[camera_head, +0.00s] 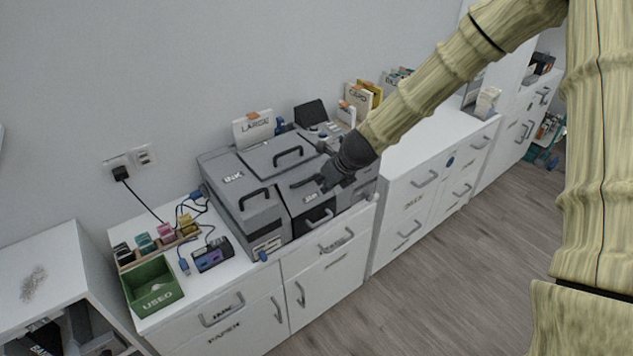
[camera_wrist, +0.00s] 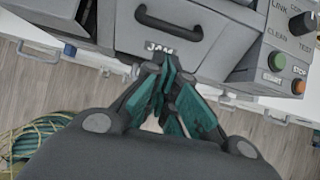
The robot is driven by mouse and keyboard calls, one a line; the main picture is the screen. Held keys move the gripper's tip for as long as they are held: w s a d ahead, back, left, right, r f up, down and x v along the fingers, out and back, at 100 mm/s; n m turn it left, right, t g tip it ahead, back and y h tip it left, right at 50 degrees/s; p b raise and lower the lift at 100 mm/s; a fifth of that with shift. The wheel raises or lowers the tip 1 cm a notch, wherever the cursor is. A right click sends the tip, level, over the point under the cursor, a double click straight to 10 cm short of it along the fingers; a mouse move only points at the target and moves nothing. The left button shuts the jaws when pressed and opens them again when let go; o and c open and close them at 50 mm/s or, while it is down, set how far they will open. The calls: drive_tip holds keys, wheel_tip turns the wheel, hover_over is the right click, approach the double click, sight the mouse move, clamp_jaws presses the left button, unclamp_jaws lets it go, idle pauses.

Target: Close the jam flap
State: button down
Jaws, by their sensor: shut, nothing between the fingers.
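The jam flap (camera_wrist: 205,52) is a grey panel with a dark handle (camera_wrist: 168,25) and a JAM label (camera_wrist: 162,48). In the head view the flap (camera_head: 311,197) is on the front right part of the grey printer (camera_head: 240,180), partly hidden by my arm. My gripper (camera_wrist: 163,80) is shut and empty, with its teal fingertips just at the JAM label's edge. I cannot tell whether they touch. In the head view my gripper (camera_head: 323,181) is over the flap. How far the flap stands open is unclear.
A control panel with green (camera_wrist: 277,61) and orange (camera_wrist: 298,86) buttons is right of the flap in the wrist view. A green USED bin (camera_head: 153,287) and ink cartridges (camera_head: 165,234) stand left of the printer. The white counter (camera_head: 440,140) to the right is mostly clear.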

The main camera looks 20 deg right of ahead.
sight(307, 188)
drive_tip(key=shift+w+a+f+p, duration=0.25)
drive_tip(key=shift+w+f, duration=0.15)
drive_tip(key=shift+w, duration=0.2)
drive_tip(key=shift+w+a+f+p, duration=0.2)
drive_tip(key=shift+w+f, duration=0.25)
drive_tip(key=shift+w, duration=0.15)
drive_tip(key=shift+w+a+f+p, duration=0.25)
drive_tip(key=shift+w+f, duration=0.15)
drive_tip(key=shift+w, duration=0.2)
drive_tip(key=shift+r+p, duration=0.15)
drive_tip(key=shift+p, duration=0.15)
